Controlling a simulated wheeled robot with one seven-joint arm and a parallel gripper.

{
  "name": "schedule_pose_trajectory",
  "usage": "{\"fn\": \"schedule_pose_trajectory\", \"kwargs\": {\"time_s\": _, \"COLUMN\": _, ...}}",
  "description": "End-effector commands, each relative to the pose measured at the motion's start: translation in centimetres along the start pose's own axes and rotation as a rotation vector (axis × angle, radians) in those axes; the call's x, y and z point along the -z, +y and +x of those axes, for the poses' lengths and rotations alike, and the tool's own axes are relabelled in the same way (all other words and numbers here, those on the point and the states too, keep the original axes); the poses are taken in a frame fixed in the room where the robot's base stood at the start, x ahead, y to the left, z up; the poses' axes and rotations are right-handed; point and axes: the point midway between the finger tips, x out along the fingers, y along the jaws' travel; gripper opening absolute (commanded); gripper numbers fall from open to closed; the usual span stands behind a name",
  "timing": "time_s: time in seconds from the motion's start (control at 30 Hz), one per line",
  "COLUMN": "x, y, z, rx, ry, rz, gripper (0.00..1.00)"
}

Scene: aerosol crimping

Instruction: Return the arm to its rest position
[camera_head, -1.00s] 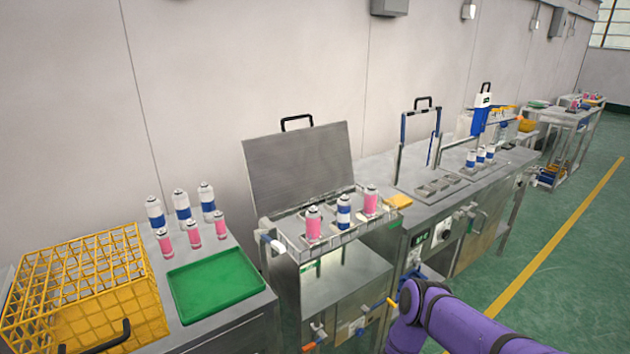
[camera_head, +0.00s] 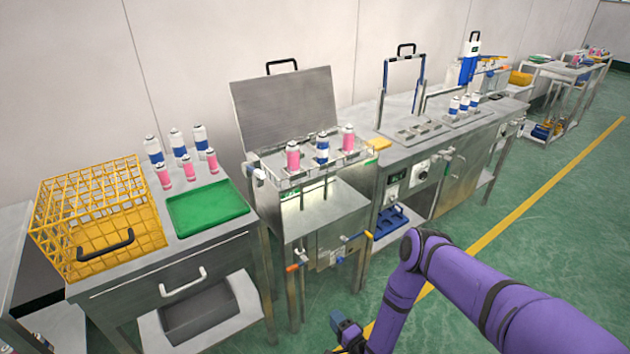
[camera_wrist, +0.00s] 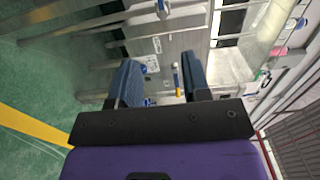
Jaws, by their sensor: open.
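My purple arm reaches in from the lower right in the head view, bent at the elbow and hanging down in front of the benches. My gripper (camera_wrist: 162,85) shows in the wrist view with its two blue fingers apart and nothing between them. In the head view its wrist end is low, near the bottom edge, and the fingertips are not clear there. The gripper is clear of the steel machines, which lie beyond it in the wrist view.
A steel machine with a raised lid (camera_head: 285,108) holds pink and blue cans. Left of it, a bench carries a yellow wire basket (camera_head: 100,208), a green tray (camera_head: 207,207) and several cans. Further machines stand right. Green floor (camera_head: 560,190) with a yellow line (camera_head: 545,195) is open.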

Motion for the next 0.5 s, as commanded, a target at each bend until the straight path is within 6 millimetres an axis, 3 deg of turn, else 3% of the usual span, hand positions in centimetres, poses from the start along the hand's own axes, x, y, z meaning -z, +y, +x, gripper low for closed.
{"fn": "schedule_pose_trajectory", "kwargs": {"time_s": 0.5, "x": 3.4, "y": -4.7, "z": 5.3, "rx": -0.062, "ry": -0.033, "rz": -0.127, "gripper": 0.44}}
